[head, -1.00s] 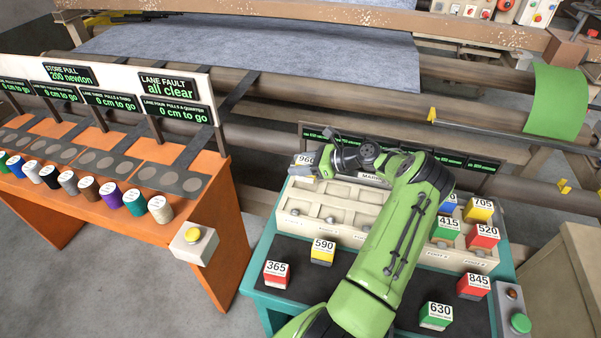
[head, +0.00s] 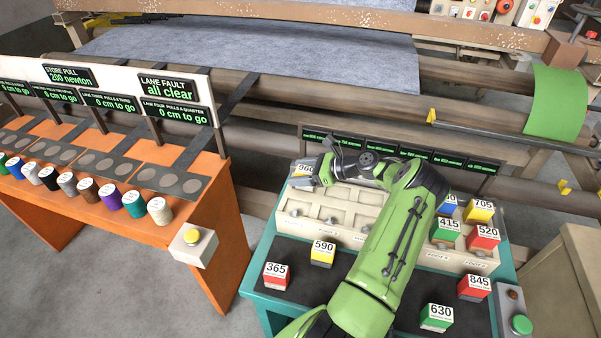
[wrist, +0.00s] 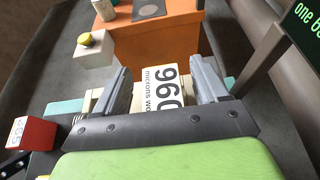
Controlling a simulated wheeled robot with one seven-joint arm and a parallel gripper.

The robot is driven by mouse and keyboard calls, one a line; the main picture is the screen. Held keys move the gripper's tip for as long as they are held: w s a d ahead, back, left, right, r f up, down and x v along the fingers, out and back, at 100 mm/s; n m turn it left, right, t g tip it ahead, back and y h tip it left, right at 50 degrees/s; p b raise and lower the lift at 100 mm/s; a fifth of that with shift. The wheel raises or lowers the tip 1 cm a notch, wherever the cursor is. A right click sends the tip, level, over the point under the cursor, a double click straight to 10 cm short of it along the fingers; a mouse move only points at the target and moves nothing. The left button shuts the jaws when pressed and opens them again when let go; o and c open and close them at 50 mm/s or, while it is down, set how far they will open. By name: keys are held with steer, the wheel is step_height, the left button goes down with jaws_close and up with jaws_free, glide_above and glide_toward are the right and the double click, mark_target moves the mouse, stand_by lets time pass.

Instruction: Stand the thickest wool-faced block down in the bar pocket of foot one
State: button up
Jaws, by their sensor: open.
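The white-topped block marked 960 (head: 304,172) is at the back left corner of the cream pocketed rack (head: 336,196). Its label reads 960 microns in the wrist view (wrist: 160,88). My gripper (wrist: 165,85) is open, with one grey jaw on each side of this block. I cannot tell whether the jaws touch it. The block's lower part and the pocket beneath it are hidden. Several square pockets with small round pieces show along the left part of the rack. The foot labels on its front are too small to read surely.
Blocks 365 (head: 276,275), 590 (head: 322,254), 630 (head: 436,316) and 845 (head: 474,287) sit on the dark mat. Blocks 415 (head: 446,230), 520 (head: 483,237) and 705 (head: 480,210) stand at the rack's right. A green button (head: 521,324) is at the right edge.

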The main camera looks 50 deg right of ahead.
steer(key=v, duration=1.2)
steer(key=w+a+r+n+g+h, duration=0.1)
steer(key=w+a+r+n+g, duration=0.3)
steer(key=a, duration=0.5)
steer(key=w+a+r+n+g+h, duration=0.1)
steer(key=a+r+n+g, duration=0.1)
steer(key=a+r+n, duration=0.35)
steer(key=w+a+r+n+g+h, duration=0.1)
steer(key=w+a+r+n+g, duration=0.15)
steer(key=a+n, duration=0.65)
steer(key=s+a+r+n+h, duration=0.4)
steer(key=s+a, duration=0.3)
steer(key=a, duration=0.5)
steer(key=s+a+r+n+t, duration=0.1)
steer(key=s+a+n, duration=0.3)
steer(key=s+n, duration=0.4)
steer(key=s+t+p, duration=0.1)
steer(key=s, duration=0.4)
steer(key=shift+r+y, duration=0.3)
steer(key=shift+r, duration=0.1)
